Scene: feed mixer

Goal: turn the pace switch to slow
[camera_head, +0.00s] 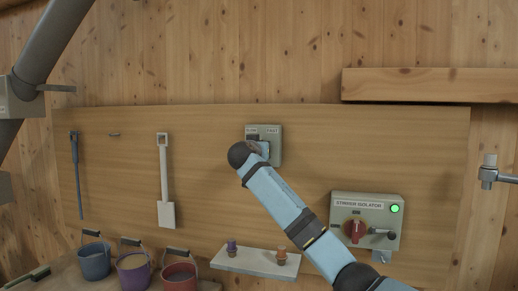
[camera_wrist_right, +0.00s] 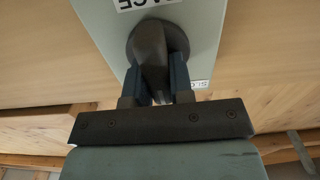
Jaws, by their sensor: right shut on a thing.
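The pace switch box (camera_head: 276,151) is a small grey-green box on the wooden board, with a SLOW label (camera_head: 252,130) at upper left and a FAST label (camera_head: 272,130) at upper right. My right arm reaches up to it, and its wrist hides most of my right gripper and the knob in the head view. In the right wrist view, my right gripper (camera_wrist_right: 156,82) is shut on the dark round-based knob (camera_wrist_right: 149,45), one finger on each side. Part of a SLOW label (camera_wrist_right: 199,84) shows right of the knob. Which label the knob points at cannot be told. My left gripper is not in view.
A stirrer isolator box (camera_head: 341,210) with a red knob and a green light is at lower right. A shelf (camera_head: 226,262) with two small items and several buckets (camera_head: 94,262) are below. A white paddle (camera_head: 165,190) hangs left; a beam (camera_head: 430,84) juts out upper right.

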